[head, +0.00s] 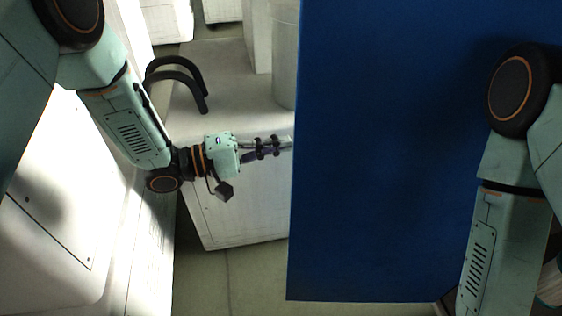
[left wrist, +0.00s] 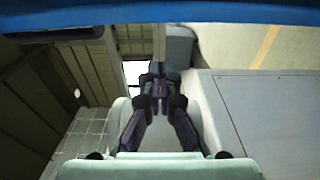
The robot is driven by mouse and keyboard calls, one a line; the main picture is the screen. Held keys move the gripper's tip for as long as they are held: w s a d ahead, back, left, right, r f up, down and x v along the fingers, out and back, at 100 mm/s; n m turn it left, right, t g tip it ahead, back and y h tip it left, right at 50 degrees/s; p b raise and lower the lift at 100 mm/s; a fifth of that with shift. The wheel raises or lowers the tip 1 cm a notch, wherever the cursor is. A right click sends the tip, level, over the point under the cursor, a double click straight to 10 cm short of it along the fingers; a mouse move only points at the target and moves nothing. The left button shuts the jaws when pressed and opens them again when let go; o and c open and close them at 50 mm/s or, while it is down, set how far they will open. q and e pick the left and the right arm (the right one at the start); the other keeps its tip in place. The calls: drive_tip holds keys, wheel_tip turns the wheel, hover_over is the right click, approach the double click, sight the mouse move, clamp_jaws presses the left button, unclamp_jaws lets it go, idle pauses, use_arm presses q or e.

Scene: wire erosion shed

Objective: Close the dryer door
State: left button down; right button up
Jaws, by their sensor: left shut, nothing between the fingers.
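A large flat blue panel (head: 390,160), which looks like the dryer door, fills the middle and right of the head view. Its left edge and bottom edge show; its top runs out of the picture. A blue strip (left wrist: 150,14) crosses the top of the left wrist view. My left gripper (head: 280,145) is shut and empty, its tips at the panel's left edge in the head view; I cannot tell whether they touch it. The shut fingers also show in the left wrist view (left wrist: 157,75). My right arm shows in front of the panel, but its gripper is out of view.
A white cabinet (head: 240,215) stands behind my left gripper, with black curved handles (head: 180,80) and a grey cylinder (head: 284,55) above it. A white machine body (head: 60,210) lies at the left. Bare floor (head: 250,285) shows below the cabinet.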

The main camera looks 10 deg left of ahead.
use_arm(q)
drive_tip(key=shift+s+d, duration=0.3)
drive_tip(key=shift+s, duration=0.3)
drive_tip(key=shift+s+d, duration=0.3)
drive_tip(key=shift+s, duration=0.35)
drive_tip(key=shift+s+d, duration=0.3)
drive_tip(key=shift+s, duration=0.3)
